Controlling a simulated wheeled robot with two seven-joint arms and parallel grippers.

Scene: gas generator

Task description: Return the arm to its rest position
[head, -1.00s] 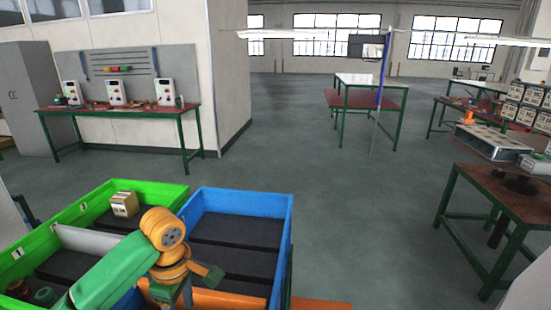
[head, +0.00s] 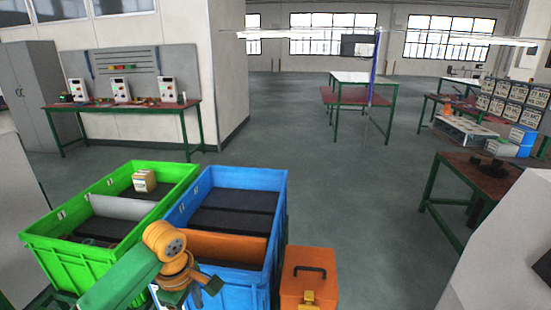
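My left arm (head: 125,278), green with orange joints, comes in from the lower left over the near part of the two crates. Its wrist end and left gripper (head: 205,290) are at the bottom of the head view, in front of the blue crate (head: 281,225). The fingers are small and partly hidden, so I cannot tell whether they are open or shut. No held object can be made out. My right gripper is not in view.
A green crate (head: 70,250) with a cardboard box (head: 144,181) stands left of the blue one. An orange toolbox (head: 310,278) is at the right. A work table (head: 480,172) with a blue box (head: 522,140) stands further right. Open floor (head: 340,190) lies ahead.

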